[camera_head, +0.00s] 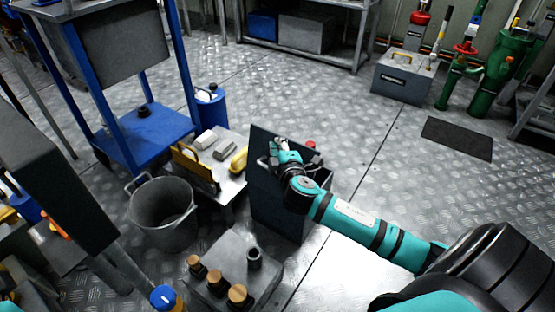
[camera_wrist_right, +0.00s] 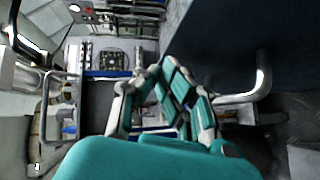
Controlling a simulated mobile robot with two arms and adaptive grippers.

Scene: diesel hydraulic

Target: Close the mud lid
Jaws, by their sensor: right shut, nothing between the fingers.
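The mud lid (camera_head: 262,140) is a dark blue-grey panel raised at a steep tilt over a dark box (camera_head: 272,205) on the floor, in the middle of the head view. In the right wrist view a large dark blue panel (camera_wrist_right: 240,35) fills the upper right, with a bent metal handle (camera_wrist_right: 258,88) below it. My right gripper (camera_head: 277,149) is shut and empty, in front of the lid in the head view and partly covering it. It also shows in the right wrist view (camera_wrist_right: 160,72). I cannot tell whether it touches the lid. My left gripper is not in view.
A grey bucket (camera_head: 163,212) and a low platform with a yellow item (camera_head: 238,160) stand left of the box. A grey block with wooden knobs (camera_head: 238,293) is in front. A blue-framed cart (camera_head: 150,138) stands behind left. Metal floor is open to the right.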

